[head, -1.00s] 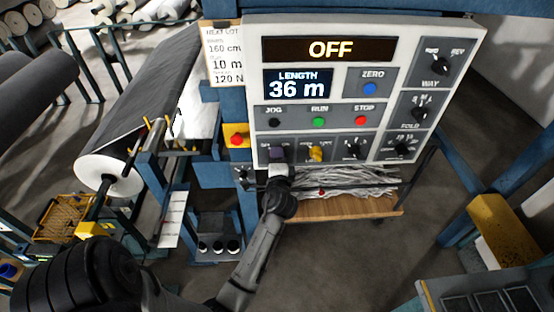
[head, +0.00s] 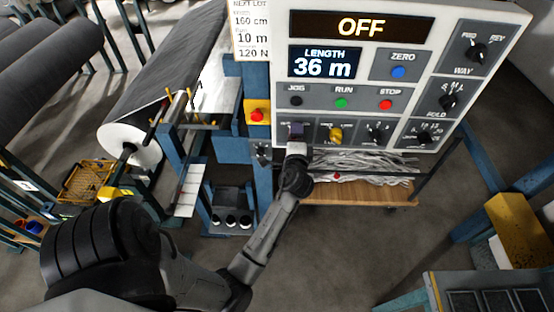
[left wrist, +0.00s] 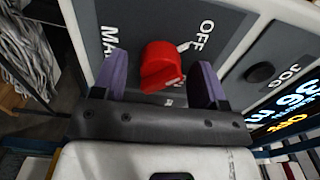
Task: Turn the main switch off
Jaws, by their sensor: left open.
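The main switch is a red knob (left wrist: 160,66) on a grey plate in the left wrist view, with the word OFF above right of it and part of a label starting MA to its left. My left gripper (left wrist: 161,78) is open, its two purple fingers on either side of the knob; I cannot tell whether they touch it. In the head view my left gripper (head: 297,132) is at the lower left of the control panel (head: 375,85) and hides the switch. The panel's top display (head: 360,26) reads OFF. My right gripper is not in view.
A yellow knob (head: 336,133) is just right of my gripper in the head view. JOG (head: 296,101), RUN (head: 341,103) and STOP (head: 386,105) buttons are above. A red button on a yellow box (head: 257,115) is to the left. A wooden shelf (head: 360,192) is below.

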